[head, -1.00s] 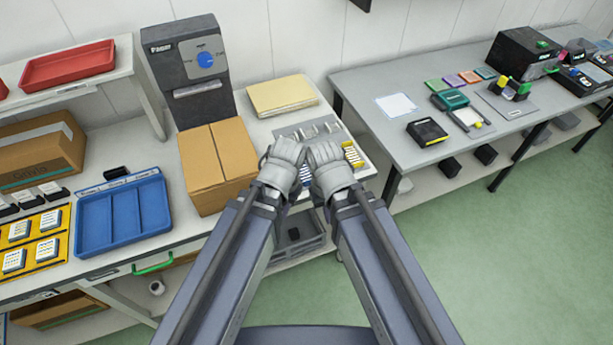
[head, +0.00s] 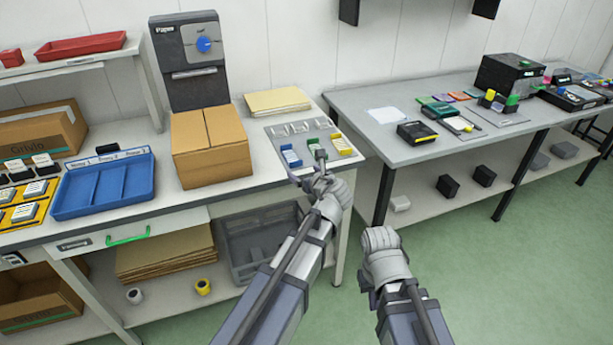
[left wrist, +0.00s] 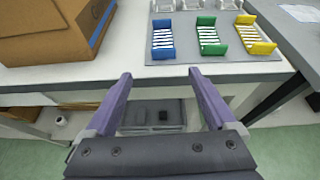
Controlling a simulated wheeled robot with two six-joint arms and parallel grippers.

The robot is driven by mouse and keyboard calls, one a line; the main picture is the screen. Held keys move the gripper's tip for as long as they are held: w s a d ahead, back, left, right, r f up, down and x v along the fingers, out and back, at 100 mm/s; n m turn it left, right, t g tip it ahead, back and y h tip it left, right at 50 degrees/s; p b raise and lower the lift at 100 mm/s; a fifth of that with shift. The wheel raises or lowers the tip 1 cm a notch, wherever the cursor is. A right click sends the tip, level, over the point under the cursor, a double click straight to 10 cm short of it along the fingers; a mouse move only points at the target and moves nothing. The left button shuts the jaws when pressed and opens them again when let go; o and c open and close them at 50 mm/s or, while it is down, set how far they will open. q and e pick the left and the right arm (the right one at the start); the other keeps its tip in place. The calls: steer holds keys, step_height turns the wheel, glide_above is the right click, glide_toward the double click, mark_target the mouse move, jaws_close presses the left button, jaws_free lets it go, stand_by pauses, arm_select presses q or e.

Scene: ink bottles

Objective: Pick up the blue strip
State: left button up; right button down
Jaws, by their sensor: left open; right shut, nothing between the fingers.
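The blue strip (head: 291,156) lies on a grey board (head: 275,141) near the front edge of the left bench. In the left wrist view the blue strip (left wrist: 162,40) looks like a blue holder with white bars across it, left of a green one (left wrist: 210,38) and a yellow one (left wrist: 256,35). My left gripper (head: 307,168) is open and empty at the bench's front edge, just short of the strips. Its two fingers (left wrist: 158,98) point towards the board, apart from the blue strip. My right gripper (head: 380,240) is shut and empty, out over the floor.
A cardboard box (head: 210,150) stands left of the board, and clear holders (head: 290,128) sit behind the strips. A blue tray (head: 105,185) is further left. The right bench (head: 370,95) carries several small items. The floor in front is free.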

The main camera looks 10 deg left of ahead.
mark_target(296, 163)
arm_select(q)
steer(key=shift+w+d+b+x, duration=0.15)
steer(key=shift+b+x, duration=0.5)
steer(key=shift+x, duration=1.35)
steer(key=shift+w+d+b+x, duration=0.1)
steer(key=shift+b+x, duration=0.5)
steer(key=shift+x, duration=1.4)
steer(key=shift+r, duration=0.25)
steer(key=shift+c, duration=0.5)
steer(key=c, duration=1.3)
step_height(296, 163, up, 10)
steer(key=p, duration=1)
